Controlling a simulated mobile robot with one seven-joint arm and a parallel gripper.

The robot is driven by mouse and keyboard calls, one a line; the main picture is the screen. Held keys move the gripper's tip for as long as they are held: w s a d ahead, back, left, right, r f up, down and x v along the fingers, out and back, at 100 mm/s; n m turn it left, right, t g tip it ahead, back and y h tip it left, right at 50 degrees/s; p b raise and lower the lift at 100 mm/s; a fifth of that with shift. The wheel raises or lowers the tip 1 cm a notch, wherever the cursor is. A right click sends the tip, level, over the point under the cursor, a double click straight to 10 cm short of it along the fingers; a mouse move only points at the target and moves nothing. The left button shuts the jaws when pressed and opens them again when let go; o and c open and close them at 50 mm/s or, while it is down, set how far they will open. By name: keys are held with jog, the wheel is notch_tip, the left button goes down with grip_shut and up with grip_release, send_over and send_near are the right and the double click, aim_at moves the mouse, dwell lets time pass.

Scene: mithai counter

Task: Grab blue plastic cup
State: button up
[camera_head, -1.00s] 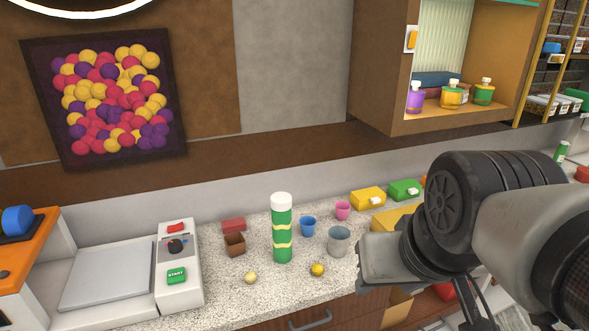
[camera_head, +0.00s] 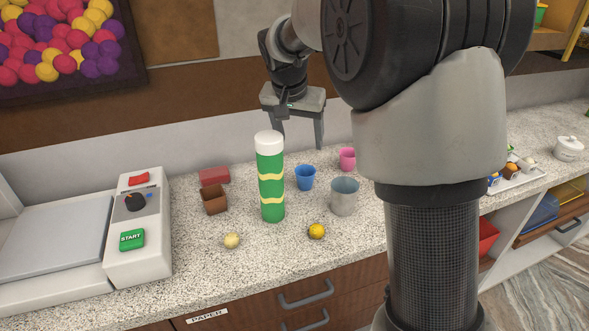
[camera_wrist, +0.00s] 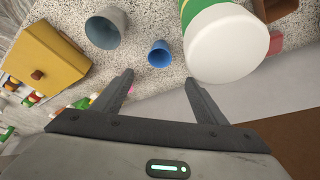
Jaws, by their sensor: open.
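The small blue plastic cup (camera_head: 305,177) stands upright on the speckled counter, between a green cylinder with a white top (camera_head: 271,180) and a grey cup (camera_head: 344,196). In the wrist view the blue cup (camera_wrist: 160,53) lies beyond the fingertips, roughly between them, with its open mouth showing. My gripper (camera_head: 300,140) is open and empty, above and behind the cups; its fingers also show in the wrist view (camera_wrist: 158,80). Nothing is between the fingers.
A pink cup (camera_head: 347,158) stands behind the grey cup. A yellow ball (camera_head: 316,232) and a pale ball (camera_head: 232,241) lie in front. A brown box (camera_head: 214,200) and red box (camera_head: 214,176) sit left of the cylinder. A yellow box (camera_wrist: 45,55) shows in the wrist view.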

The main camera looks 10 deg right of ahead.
send_near(305, 173)
jog(key=shift+s+d+f+b, duration=0.1)
jog(key=shift+d+f+b, duration=0.1)
jog(key=shift+f, duration=0.35)
jog(key=shift+s+d+f+b, duration=0.1)
jog(key=shift+f+b, duration=0.1)
jog(key=shift+f, duration=0.35)
jog(key=shift+b+x, duration=0.3)
jog(key=shift+x, duration=2.45)
jog(key=shift+s+a, duration=0.1)
jog(key=shift+s, duration=0.1)
jog(key=c, duration=1.1)
